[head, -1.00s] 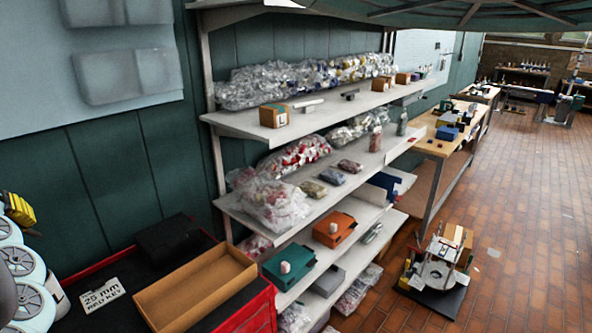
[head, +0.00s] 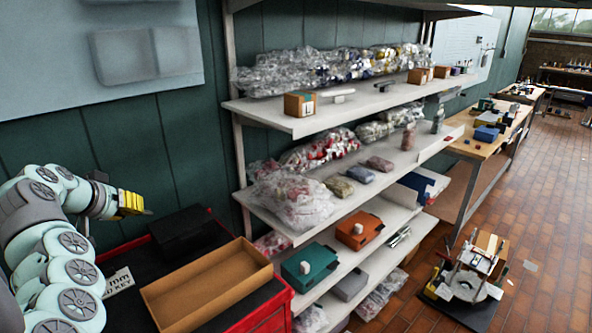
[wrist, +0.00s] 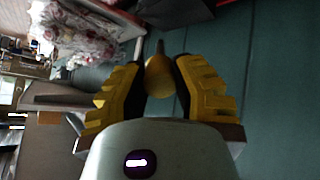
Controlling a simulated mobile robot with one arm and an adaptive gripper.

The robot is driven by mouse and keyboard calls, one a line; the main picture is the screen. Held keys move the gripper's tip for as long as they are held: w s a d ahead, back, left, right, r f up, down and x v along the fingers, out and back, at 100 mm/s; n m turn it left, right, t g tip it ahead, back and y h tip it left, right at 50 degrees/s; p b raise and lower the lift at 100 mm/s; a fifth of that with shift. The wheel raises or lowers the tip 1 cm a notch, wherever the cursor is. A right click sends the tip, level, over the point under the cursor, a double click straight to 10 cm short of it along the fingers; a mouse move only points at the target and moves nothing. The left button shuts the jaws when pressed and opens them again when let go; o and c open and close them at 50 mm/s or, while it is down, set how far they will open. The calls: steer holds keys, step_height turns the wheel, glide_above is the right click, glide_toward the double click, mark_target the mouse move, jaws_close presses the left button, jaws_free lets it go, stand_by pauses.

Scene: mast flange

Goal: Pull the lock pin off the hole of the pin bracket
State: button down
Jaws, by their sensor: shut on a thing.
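My gripper (head: 138,203) is at the left of the head view, raised above the black-topped red cabinet. Its yellow fingers also show in the wrist view (wrist: 160,82). They are shut on a rounded yellow knob with a thin dark stem pointing away, which looks like the lock pin (wrist: 159,76). In the head view only a small dark tip of it shows past the fingers. The pin is in the air and touches nothing else that I can see. I cannot make out the pin bracket or its hole in either view.
The red cabinet (head: 285,310) carries an open cardboard tray (head: 262,268), a black box (head: 180,232) and a label card. A loaded shelf rack (head: 285,122) stands behind it.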

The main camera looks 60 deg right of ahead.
steer(key=shift+s+d+f+m+h+b, duration=0.25)
steer(key=shift+s+d+f+b, duration=1.1)
steer(key=shift+f, duration=2.35)
steer(key=shift+s+d+f+m+h+b, duration=0.1)
steer(key=shift+s+d+f+h+b, duration=0.45)
steer(key=shift+s+f+b, duration=1.75)
steer(key=shift+s+d+f+m+h+b, duration=0.2)
steer(key=shift+s+d+f+b, duration=1.3)
steer(key=shift+f, duration=3.6)
steer(key=shift+s+a+p, duration=0.35)
steer(key=shift+s+p, duration=0.25)
steer(key=shift+p, duration=0.3)
steer(key=c, duration=0.8)
jaws_free()
steer(key=v, duration=1.2)
steer(key=shift+w, duration=0.15)
steer(key=shift+r, duration=0.1)
